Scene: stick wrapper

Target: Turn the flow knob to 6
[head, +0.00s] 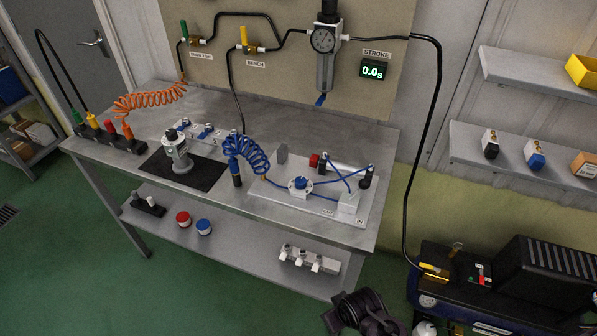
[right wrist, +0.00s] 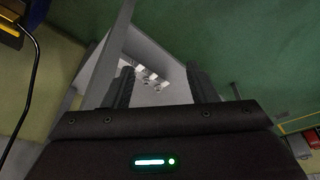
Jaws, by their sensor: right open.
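A blue knob (head: 300,183) sits on a round white dial on the pale board (head: 264,208) on the bench, in the middle of the head view. It is the likely flow knob; its dial marks are too small to read. My right gripper (right wrist: 160,76) is open and empty in the right wrist view, its two dark fingers apart. In that view it is over the bench's lower shelf, with white fittings (right wrist: 150,77) beyond the fingers. A dark part of my arm shows at the bottom of the head view, well apart from the knob. My left gripper is out of view.
A coiled blue hose (head: 245,152) stands left of the knob, and thin blue tubes cross on its right. A black hose (head: 437,110) hangs down to a compressor (head: 545,275) at lower right. The stroke display (head: 373,70) reads 0.0s.

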